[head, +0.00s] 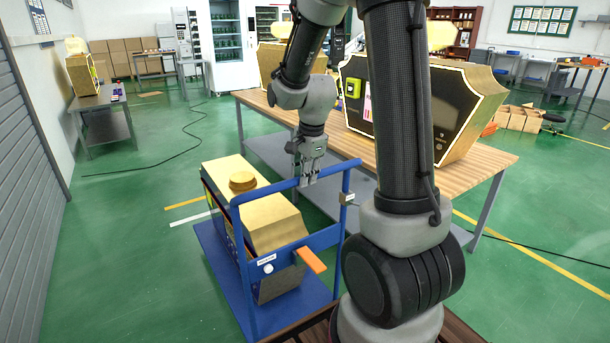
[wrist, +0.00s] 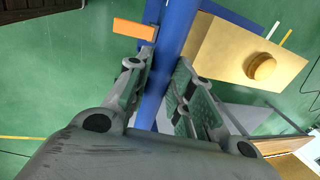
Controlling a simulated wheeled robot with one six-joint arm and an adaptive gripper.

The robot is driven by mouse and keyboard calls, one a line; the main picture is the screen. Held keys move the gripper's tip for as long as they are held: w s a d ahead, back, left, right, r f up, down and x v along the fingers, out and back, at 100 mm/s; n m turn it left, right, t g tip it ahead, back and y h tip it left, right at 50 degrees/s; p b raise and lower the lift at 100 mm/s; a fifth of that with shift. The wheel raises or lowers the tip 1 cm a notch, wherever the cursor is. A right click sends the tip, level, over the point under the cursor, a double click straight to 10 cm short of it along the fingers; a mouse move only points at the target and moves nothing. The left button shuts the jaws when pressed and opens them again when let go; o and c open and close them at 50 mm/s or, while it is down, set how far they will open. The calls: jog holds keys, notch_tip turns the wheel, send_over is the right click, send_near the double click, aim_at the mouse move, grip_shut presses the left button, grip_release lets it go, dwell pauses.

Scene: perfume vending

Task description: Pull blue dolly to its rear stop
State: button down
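The blue dolly (head: 213,257) stands on the floor left of my base, with a flat blue deck and a raised blue handle frame at its near end. The frame's top bar (head: 265,191) runs up to the right. My gripper (head: 309,178) points down at this bar. In the wrist view my gripper (wrist: 166,66) has one finger on each side of the blue bar (wrist: 180,22), with no clear gap, so it looks shut on it. The inner pad contact is partly hidden. A large gold and dark perfume-shaped load (head: 275,232) with a round cap sits on the deck.
An orange tab (head: 310,260) sticks out of the handle frame's lower crossbar. A wooden-topped table (head: 480,160) with gold-edged display pieces stands just beyond the dolly. Yellow and white floor lines (head: 190,218) lie behind it. Green floor on the left is open.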

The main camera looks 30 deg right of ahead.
jog(key=c, duration=1.3)
grip_release()
jog(key=shift+s, duration=0.35)
jog(key=shift+o, duration=0.2)
jog(key=shift+w, duration=0.1)
jog(key=shift+r, duration=0.2)
jog(key=v, duration=1.1)
jog(key=shift+r, duration=0.25)
